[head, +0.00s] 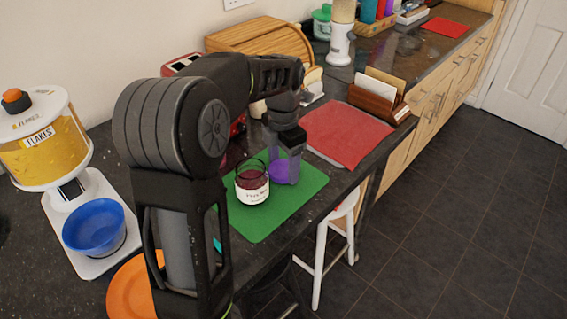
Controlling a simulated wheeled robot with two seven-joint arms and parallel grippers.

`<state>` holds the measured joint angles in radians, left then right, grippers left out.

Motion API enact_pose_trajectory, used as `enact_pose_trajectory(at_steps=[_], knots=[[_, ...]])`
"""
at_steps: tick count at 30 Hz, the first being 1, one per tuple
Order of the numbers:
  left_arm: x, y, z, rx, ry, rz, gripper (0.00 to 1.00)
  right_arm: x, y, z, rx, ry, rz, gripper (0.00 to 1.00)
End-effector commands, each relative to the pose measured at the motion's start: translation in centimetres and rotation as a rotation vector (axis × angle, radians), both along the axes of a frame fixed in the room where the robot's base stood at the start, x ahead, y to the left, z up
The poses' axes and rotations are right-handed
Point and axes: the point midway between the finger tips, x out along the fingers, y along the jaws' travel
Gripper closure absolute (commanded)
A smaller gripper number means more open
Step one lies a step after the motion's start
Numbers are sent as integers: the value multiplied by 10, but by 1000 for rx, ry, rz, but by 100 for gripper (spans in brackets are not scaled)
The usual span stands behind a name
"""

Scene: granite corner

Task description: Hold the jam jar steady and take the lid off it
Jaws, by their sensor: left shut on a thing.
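The jam jar (252,187) stands upright on the green mat (262,224). It is glass with dark red contents and a white label, and its top looks open. My left gripper (288,172) is just to the right of and behind the jar, pointing down. It is shut on a round purple lid (277,171), which is beside the jar and apart from its rim. The fingers hide part of the lid, and I cannot tell whether it touches the mat. My right gripper is not in view.
A red mat (346,134) lies beyond the green one, with a wooden letter holder (379,98) at its far edge. A flakes dispenser (45,140), a blue bowl (94,227) and an orange plate (134,290) are at left. A bread box (262,40) stands behind. The counter's front edge is close.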

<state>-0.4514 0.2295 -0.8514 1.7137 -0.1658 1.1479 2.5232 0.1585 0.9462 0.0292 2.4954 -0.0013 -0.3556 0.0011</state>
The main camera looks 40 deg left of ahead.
Motion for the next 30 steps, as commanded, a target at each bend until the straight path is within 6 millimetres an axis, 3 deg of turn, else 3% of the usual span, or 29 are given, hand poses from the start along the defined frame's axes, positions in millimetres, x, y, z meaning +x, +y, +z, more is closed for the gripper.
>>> enact_pose_trajectory(at_steps=[2,3,10,22,30], knots=[[0,0,-3,0,1,0,84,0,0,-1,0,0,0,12],[0,0,-3,0,1,0,35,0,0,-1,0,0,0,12],[0,0,-3,0,0,0,16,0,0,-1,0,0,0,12],[0,0,3,1,-1,0,14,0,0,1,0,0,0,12],[1,0,43,1,-4,-1,14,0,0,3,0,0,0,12]])
